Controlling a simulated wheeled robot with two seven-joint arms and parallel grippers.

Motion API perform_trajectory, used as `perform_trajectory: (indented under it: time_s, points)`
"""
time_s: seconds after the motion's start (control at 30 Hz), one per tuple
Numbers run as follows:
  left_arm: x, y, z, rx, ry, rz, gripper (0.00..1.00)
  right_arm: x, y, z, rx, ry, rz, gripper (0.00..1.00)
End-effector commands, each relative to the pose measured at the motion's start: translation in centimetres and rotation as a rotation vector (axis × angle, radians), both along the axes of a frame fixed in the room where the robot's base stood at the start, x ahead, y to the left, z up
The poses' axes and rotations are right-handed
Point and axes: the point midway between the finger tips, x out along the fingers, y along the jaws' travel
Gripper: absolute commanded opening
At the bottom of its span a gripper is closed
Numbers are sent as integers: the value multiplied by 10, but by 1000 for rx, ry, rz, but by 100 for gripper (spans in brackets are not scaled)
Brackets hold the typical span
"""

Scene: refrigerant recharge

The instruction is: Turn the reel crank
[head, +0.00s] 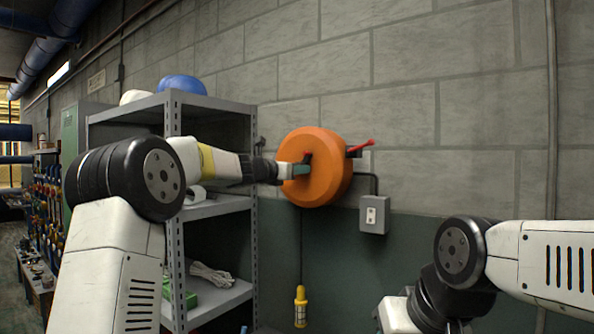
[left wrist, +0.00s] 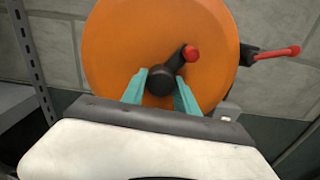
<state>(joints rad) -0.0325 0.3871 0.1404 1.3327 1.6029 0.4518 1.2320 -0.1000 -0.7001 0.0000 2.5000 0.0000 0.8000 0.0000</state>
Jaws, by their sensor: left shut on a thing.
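The orange reel (head: 322,168) is mounted on the block wall, and its round face fills the upper middle of the left wrist view (left wrist: 120,45). The reel crank (left wrist: 178,66) has a dark round hub at the reel's centre and a short arm ending in a red knob up and to the right. My left gripper (head: 301,169) reaches the reel face from the left. In the left wrist view its teal fingers (left wrist: 161,88) sit on both sides of the dark hub, shut on the crank. In the head view the crank is mostly hidden by the fingers. My right gripper's fingers are not seen.
A red-handled lever (head: 362,147) sticks out right of the reel. A grey outlet box (head: 374,214) is below it. A yellow cord end (head: 300,307) hangs under the reel. A metal shelf (head: 210,209) stands close to the left. The wall to the right is clear.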

Motion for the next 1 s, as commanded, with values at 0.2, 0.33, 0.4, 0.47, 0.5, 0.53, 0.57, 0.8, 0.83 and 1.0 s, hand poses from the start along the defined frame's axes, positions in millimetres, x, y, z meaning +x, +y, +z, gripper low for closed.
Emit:
perform_trajectory:
  time_s: [0.2,0.33,0.4,0.47,0.5,0.53,0.57,0.8,0.83,1.0]
  points:
    - [1,1,0,121,-87,2,0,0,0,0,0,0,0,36]
    - [1,1,0,216,-156,2,0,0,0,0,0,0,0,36]
    - [1,2,0,271,-196,2,0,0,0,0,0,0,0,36]
    - [1,2,0,318,-230,2,0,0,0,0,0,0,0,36]
    - [1,2,0,348,-252,2,0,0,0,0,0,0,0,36]
    - [1,2,0,372,-268,2,0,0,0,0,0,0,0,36]
    - [1,2,0,395,-285,2,0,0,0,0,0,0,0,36]
    - [1,2,0,578,-419,1,0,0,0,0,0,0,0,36]
    - [1,2,0,602,-436,1,0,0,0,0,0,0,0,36]
    - [1,2,1,732,-531,1,0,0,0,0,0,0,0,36]
